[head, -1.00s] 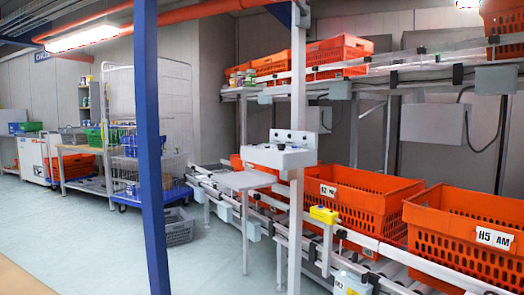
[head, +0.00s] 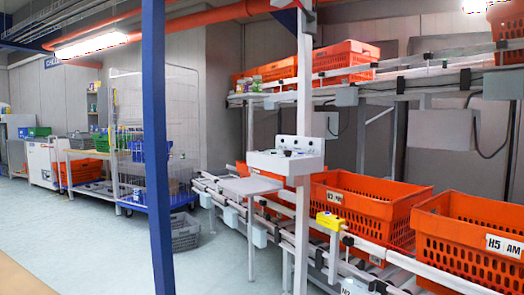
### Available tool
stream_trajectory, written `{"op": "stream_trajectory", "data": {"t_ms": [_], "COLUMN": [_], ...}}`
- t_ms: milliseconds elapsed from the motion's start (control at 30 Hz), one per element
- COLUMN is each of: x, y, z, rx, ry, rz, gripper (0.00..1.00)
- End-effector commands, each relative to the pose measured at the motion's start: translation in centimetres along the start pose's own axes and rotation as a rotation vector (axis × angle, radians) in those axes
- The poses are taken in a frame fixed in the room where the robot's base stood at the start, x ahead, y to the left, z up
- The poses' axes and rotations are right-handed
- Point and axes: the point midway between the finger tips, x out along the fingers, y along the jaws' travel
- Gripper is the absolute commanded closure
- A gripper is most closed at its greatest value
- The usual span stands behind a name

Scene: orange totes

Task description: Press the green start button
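A white control box (head: 262,162) is fixed to a pale upright post (head: 303,110) right of the middle of the head view. Its sloped top carries small dark controls, and one of them (head: 287,153) looks greenish; they are too small to tell apart for sure. A yellow box (head: 330,220) is mounted lower down on the rail, right of the post. My gripper is not in view.
A blue post (head: 157,150) stands close in front, left of the middle. Orange totes (head: 465,238) line the conveyor on the right. A blue-based cage trolley (head: 135,200) and a grey crate (head: 184,232) stand behind the post. The floor (head: 70,240) at left is clear.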

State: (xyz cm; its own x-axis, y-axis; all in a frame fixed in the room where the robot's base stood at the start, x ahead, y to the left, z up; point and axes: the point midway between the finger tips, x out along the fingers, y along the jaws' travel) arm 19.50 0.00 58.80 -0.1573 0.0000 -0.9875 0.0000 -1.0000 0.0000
Motion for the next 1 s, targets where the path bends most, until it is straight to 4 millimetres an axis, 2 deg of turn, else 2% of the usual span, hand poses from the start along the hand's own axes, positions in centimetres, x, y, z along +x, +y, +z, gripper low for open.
{"op": "stream_trajectory", "data": {"t_ms": [133, 533, 1000], "x": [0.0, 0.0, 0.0], "y": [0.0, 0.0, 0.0], "z": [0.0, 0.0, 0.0], "rx": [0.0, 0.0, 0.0], "ry": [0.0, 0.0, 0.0], "rz": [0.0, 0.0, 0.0], "gripper": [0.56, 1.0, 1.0]}}
